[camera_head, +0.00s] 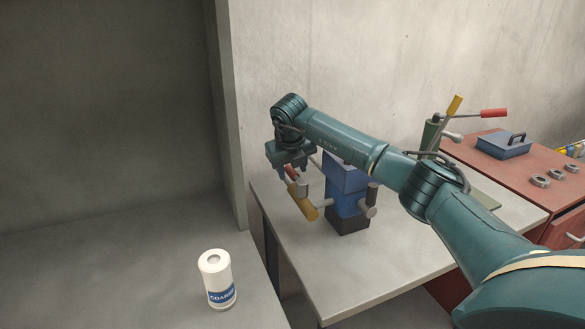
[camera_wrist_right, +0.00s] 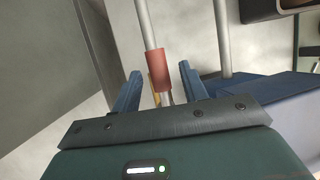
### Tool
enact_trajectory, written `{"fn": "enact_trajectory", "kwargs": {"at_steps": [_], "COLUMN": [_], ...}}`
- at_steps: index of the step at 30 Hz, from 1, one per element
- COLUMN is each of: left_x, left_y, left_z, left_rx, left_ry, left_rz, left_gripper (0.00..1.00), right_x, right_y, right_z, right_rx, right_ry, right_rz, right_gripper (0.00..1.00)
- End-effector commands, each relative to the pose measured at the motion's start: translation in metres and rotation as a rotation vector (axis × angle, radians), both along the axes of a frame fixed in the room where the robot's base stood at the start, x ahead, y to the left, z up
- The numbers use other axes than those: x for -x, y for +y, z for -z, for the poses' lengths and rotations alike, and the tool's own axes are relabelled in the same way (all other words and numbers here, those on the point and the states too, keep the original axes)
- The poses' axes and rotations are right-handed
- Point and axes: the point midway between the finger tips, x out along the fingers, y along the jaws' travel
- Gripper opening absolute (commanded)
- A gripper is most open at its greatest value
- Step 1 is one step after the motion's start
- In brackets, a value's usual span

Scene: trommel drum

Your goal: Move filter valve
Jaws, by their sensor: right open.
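A blue block-shaped unit (camera_head: 343,187) with a dark base stands on the grey table; it looks like the valve. On its left side are a red-gripped lever (camera_head: 291,172) and a yellow-gripped lever (camera_head: 304,203). My right gripper (camera_head: 291,158) points down at the red grip, over the unit's left side. In the right wrist view, its two blue fingers stand apart, with the red grip (camera_wrist_right: 160,70) on its metal rod between them and not clamped. A bit of yellow shows behind the red grip. My right arm hides part of the unit. My left gripper is out of view.
A white canister (camera_head: 216,280) with a blue label stands on the grey surface at lower left. Behind my arm, a second lever device (camera_head: 432,133) has yellow and red handles. A red-brown cabinet (camera_head: 545,170) at right bears a blue box (camera_head: 503,146) and several metal rings.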

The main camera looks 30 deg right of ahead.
Motion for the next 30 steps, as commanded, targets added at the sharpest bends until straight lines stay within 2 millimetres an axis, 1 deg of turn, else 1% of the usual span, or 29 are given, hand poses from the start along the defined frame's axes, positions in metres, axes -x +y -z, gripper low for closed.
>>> {"fn": "enact_trajectory", "kwargs": {"at_steps": [5, 12, 15, 18, 21, 24, 30], "left_x": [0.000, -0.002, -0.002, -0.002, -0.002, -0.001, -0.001], "left_y": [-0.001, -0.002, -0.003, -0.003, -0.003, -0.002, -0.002], "left_z": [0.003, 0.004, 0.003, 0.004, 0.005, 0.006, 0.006], "left_rx": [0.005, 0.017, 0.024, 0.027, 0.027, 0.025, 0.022], "left_ry": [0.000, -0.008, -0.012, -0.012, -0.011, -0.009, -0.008], "left_rz": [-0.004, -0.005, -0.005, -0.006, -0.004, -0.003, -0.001], "left_gripper": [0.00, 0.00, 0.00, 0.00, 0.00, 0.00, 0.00], "right_x": [0.006, 0.025, 0.032, 0.038, 0.042, 0.044, 0.045], "right_y": [0.005, 0.019, 0.023, 0.027, 0.030, 0.032, 0.032], "right_z": [-0.020, -0.069, -0.088, -0.102, -0.112, -0.117, -0.119], "right_rx": [0.000, 0.000, 0.001, 0.000, 0.001, 0.000, 0.000], "right_ry": [-0.005, -0.006, -0.006, -0.004, -0.002, -0.002, 0.000], "right_rz": [0.000, -0.002, 0.000, 0.001, 0.002, 0.001, 0.002], "right_gripper": [0.43, 0.43, 0.43, 0.43, 0.43, 0.43, 0.43]}}
